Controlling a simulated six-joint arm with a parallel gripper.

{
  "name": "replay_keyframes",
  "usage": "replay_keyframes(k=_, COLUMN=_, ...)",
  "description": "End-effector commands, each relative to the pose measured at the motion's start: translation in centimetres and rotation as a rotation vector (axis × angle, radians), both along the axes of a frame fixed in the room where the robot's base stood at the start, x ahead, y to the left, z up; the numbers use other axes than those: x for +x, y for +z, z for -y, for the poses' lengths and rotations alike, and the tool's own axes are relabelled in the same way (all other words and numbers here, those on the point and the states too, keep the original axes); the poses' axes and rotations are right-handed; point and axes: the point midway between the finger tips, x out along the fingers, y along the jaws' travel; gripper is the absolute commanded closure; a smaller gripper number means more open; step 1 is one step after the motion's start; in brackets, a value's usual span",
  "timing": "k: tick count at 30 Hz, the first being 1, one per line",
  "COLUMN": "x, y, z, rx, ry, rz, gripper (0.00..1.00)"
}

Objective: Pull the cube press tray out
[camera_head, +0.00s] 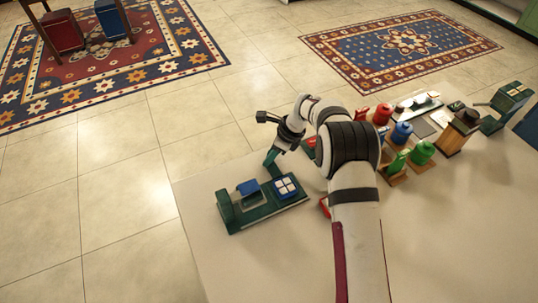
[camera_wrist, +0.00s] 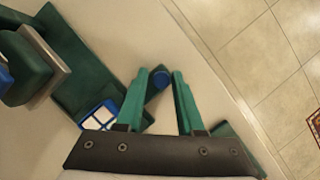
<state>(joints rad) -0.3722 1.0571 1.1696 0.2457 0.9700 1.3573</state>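The cube press (camera_head: 240,215) stands on the table, a dark green frame with a blue part; it also fills the upper left of the wrist view (camera_wrist: 75,60). A blue tray (camera_head: 286,188) with white squares sits at its right end; part of it shows in the wrist view (camera_wrist: 98,118), partly hidden by my gripper. My gripper (camera_head: 270,160) is at the press's far side, its green fingers (camera_wrist: 160,76) pointing down. The fingers are apart, with a dark green, blue-tipped handle (camera_wrist: 160,80) between them. Narrow gaps seem to show beside it; contact is unclear.
Several coloured pieces stand at the table's right, including a blue one (camera_head: 402,134), a green one (camera_head: 422,152) and a brown wooden one (camera_head: 457,132). A small red object (camera_head: 324,207) is partly hidden by my arm. The table's near left is clear.

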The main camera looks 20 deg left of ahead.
Motion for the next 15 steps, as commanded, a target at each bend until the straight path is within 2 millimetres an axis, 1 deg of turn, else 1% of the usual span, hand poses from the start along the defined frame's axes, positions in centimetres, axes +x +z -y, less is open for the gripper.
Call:
replay_keyframes(k=1, x=0.0, y=0.0, z=0.0, rx=0.000, ry=0.000, rz=0.000, gripper=0.52)
replay_keyframes(k=2, x=0.0, y=0.0, z=0.0, rx=0.000, ry=0.000, rz=0.000, gripper=0.47)
replay_keyframes(k=3, x=0.0, y=0.0, z=0.0, rx=0.000, ry=0.000, rz=0.000, gripper=0.44)
replay_keyframes(k=11, x=0.0, y=0.1, z=0.0, rx=0.000, ry=0.000, rz=0.000, gripper=0.44)
replay_keyframes(k=14, x=0.0, y=0.9, z=0.3, rx=0.001, ry=-0.001, rz=0.000, gripper=0.44)
replay_keyframes(k=15, x=0.0, y=1.5, z=0.6, rx=0.001, ry=-0.001, rz=0.001, gripper=0.44)
